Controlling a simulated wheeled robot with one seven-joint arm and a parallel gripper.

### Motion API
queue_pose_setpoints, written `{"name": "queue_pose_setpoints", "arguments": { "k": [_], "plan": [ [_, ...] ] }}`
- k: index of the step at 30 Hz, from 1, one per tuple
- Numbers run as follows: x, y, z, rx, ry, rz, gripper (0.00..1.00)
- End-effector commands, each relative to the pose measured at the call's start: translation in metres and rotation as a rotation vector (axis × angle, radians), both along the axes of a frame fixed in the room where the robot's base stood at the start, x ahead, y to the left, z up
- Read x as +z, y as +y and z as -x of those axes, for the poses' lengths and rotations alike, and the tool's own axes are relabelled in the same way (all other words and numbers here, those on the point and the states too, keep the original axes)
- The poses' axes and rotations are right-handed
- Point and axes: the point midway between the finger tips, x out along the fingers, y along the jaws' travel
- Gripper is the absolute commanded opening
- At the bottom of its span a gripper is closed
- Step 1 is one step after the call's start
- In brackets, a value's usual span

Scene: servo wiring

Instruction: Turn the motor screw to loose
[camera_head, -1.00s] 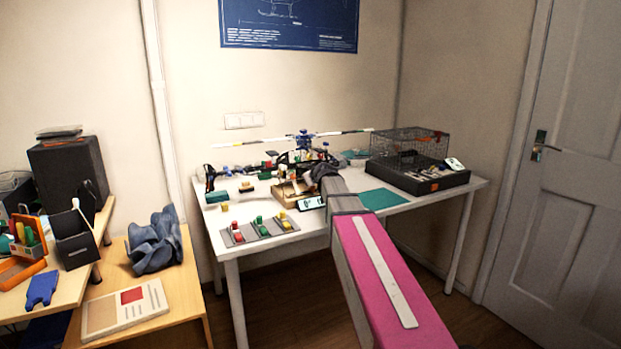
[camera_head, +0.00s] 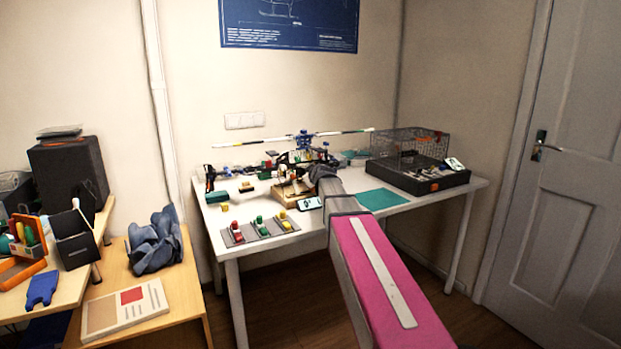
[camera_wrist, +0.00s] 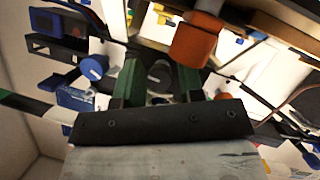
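In the wrist view my gripper (camera_wrist: 158,72) shows two green fingers standing apart. A dark grey round part (camera_wrist: 160,76) shows between them; I cannot tell whether it is the motor screw or whether the fingers touch it. A blue knob (camera_wrist: 94,67) sits left of the fingers, and an orange-brown block (camera_wrist: 200,42) is just right of them. In the head view my arm reaches over the white table (camera_head: 223,243) to the model helicopter (camera_head: 303,142). My gripper's fingers are hidden there among the parts.
Dark brackets, cables and blue parts crowd the fingers in the wrist view. On the table, a wire cage on a black base (camera_head: 410,178) stands right, beside a green mat (camera_head: 379,199). A grey strip with coloured switches (camera_head: 259,232) lies at the front left.

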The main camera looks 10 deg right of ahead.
Motion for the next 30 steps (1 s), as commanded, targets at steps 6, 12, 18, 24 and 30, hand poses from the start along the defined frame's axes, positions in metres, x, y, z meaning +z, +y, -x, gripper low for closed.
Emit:
{"name": "queue_pose_setpoints", "arguments": {
  "k": [6,12,18,24,30],
  "plan": [
    [0.000,0.000,0.000,-0.001,-0.001,-0.001,0.35],
    [0.003,-0.001,0.008,-0.001,-0.001,-0.001,0.35],
    [0.011,-0.004,0.033,-0.001,-0.003,-0.001,0.35],
    [0.024,-0.009,0.070,-0.002,-0.002,-0.001,0.35],
    [0.035,-0.012,0.096,0.000,-0.001,0.000,0.35]
  ]
}}
